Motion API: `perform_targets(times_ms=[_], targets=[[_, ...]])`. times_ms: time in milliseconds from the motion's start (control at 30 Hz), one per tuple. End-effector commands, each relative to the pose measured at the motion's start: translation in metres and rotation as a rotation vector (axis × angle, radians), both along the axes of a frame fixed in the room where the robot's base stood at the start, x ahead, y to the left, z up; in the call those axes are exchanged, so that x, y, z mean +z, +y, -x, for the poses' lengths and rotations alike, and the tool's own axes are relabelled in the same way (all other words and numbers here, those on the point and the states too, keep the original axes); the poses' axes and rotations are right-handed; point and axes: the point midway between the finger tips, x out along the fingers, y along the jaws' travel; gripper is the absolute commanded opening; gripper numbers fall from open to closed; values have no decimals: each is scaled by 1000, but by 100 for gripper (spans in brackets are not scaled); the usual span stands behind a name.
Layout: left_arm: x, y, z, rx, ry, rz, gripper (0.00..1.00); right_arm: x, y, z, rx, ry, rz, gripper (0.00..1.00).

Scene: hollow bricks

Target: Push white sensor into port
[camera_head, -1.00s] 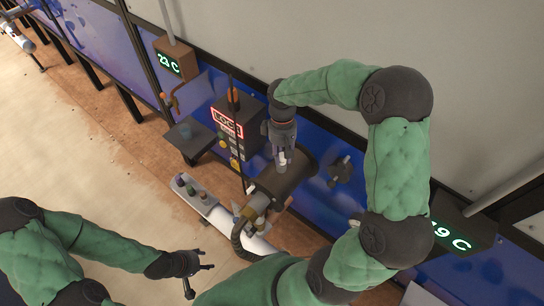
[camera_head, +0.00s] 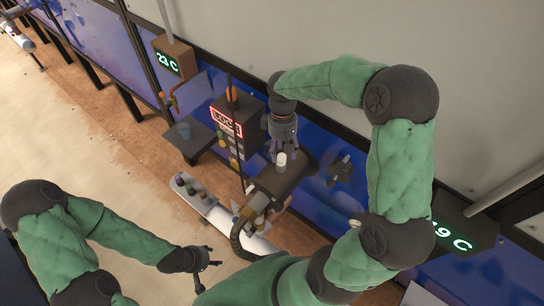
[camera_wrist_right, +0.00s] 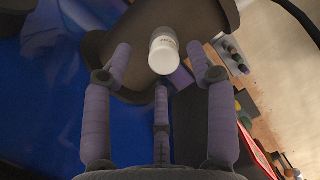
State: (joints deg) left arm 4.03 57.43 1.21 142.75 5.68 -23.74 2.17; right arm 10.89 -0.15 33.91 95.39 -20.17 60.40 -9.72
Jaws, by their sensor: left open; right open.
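The white sensor (camera_head: 281,160) is a small white cylinder standing on the top of the dark machine block (camera_head: 268,183). In the right wrist view the sensor (camera_wrist_right: 163,50) shows between and beyond my spread fingers, with the dark block behind it. My right gripper (camera_head: 283,147) hangs just above and behind the sensor, open. Its fingers do not visibly grip it. The port is not seen apart from the sensor; how deep the sensor sits cannot be told. My left gripper (camera_head: 213,258) is open and empty at the lower middle, away from the machine.
A control box with a red-lit sign (camera_head: 227,122) and buttons stands left of the machine. A grey tray (camera_head: 193,195) holds several small coloured pieces. A small shelf (camera_head: 190,140) holds a blue cup.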

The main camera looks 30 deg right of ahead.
Motion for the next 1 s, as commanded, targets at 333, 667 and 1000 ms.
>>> perform_targets(times_ms=[333,667,1000], targets=[[1,1,0,-1,-1,1,52,69,-1,-12,0,-7,3,58],[1,1,-1,-1,-1,2,52,97,-2,-15,0,-4,2,58],[1,1,0,-1,-1,2,52,98,-2,-15,0,-4,2,58]])
